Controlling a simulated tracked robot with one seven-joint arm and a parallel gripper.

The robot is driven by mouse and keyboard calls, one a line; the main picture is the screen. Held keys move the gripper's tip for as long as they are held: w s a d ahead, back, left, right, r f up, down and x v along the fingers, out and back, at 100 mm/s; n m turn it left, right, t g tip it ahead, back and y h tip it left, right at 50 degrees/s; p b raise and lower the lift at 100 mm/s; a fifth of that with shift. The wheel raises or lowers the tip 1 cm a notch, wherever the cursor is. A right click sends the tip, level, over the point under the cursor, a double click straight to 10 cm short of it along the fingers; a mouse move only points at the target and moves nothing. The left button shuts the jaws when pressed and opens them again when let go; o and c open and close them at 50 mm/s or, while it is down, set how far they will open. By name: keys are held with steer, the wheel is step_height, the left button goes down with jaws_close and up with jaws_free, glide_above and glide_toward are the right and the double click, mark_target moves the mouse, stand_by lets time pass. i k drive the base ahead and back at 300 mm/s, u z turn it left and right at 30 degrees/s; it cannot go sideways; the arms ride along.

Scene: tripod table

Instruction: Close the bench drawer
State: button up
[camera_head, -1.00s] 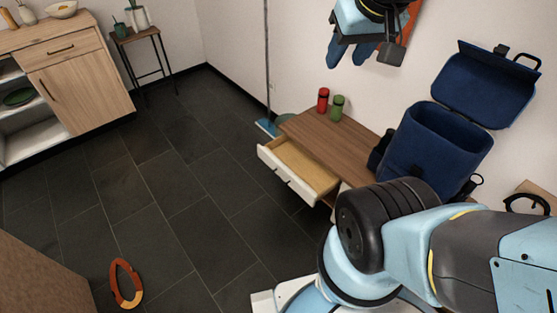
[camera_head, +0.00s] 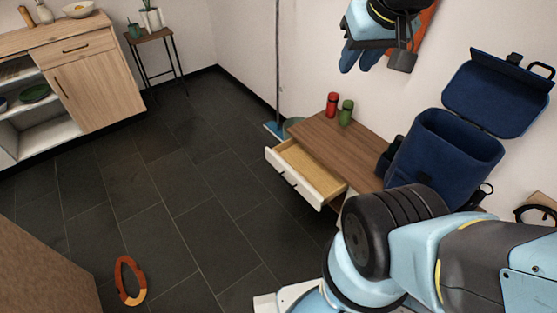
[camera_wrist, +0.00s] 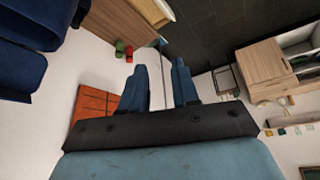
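The low brown bench (camera_head: 330,143) stands against the right wall. Its drawer (camera_head: 308,172), with a white front and a light wood inside, is pulled out toward the floor and looks empty. In the wrist view the bench top (camera_wrist: 108,28) and part of the drawer (camera_wrist: 152,10) show at the top edge. My gripper (camera_head: 359,58) hangs high by the wall, well above the bench and apart from the drawer. In the wrist view its two blue fingers (camera_wrist: 163,85) are spread with an empty gap between them.
An orange ring (camera_head: 130,281) lies on the dark floor. The floor before the drawer is clear.

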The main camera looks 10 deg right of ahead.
mark_target(315, 182)
steer(key=z, duration=1.8)
steer(key=i, duration=0.1)
steer(key=u, duration=3.25)
steer(key=k, duration=1.5)
steer(key=z, duration=0.6)
steer(key=i, duration=1.65)
